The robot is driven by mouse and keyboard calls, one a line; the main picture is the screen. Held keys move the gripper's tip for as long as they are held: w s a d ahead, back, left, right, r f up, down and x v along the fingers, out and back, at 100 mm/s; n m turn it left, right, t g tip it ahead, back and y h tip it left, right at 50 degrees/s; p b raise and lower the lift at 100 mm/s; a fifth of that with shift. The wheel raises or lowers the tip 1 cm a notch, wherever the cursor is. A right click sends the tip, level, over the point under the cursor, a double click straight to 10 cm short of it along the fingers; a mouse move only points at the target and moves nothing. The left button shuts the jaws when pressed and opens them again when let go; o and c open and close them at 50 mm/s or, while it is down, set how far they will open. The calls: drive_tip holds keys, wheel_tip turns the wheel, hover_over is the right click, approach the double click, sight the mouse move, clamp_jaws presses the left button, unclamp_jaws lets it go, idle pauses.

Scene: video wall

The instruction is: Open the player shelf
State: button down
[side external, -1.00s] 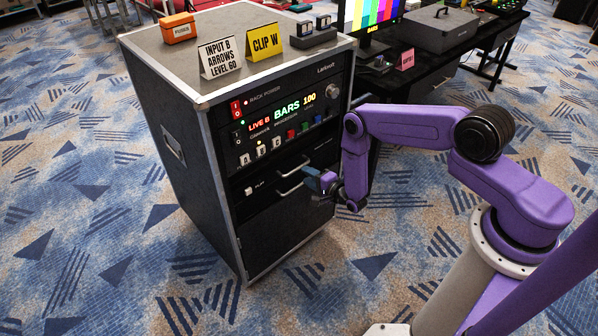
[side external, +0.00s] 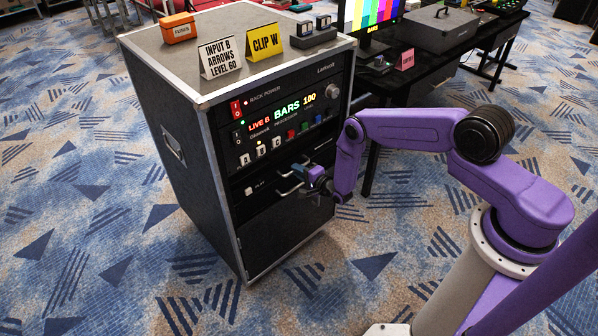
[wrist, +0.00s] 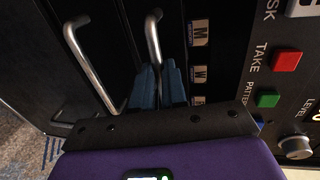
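The black equipment rack (side external: 180,110) stands at centre-left. Below its processor panel are two silver bar handles, one above the other; a small label that seems to read PLAY (side external: 258,187) sits left of them. My gripper (side external: 312,176) is at the right end of the handles. In the wrist view, which is turned sideways, the right handle (wrist: 153,35) runs in between my two blue fingertips (wrist: 160,82), which are close together around it. The left handle (wrist: 92,65) is apart from the fingers. The shelf front looks flush with the rack; my gripper hides part of it.
Lettered keys, coloured buttons and a knob (wrist: 296,147) lie just above the handles. Signs and small boxes stand on the rack top (side external: 185,75). A black desk (side external: 440,60) with a monitor is behind. The carpet in front of the rack is clear.

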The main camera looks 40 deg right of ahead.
drive_tip(key=f+v, duration=0.2)
drive_tip(key=v, duration=1.1)
drive_tip(key=shift+s+f, duration=0.35)
drive_tip(key=shift+s, duration=0.2)
drive_tip(key=c, duration=1.2)
unclamp_jaws()
drive_tip(key=shift+o, duration=0.2)
drive_tip(key=shift+v, duration=0.9)
drive_tip(key=shift+s, duration=0.1)
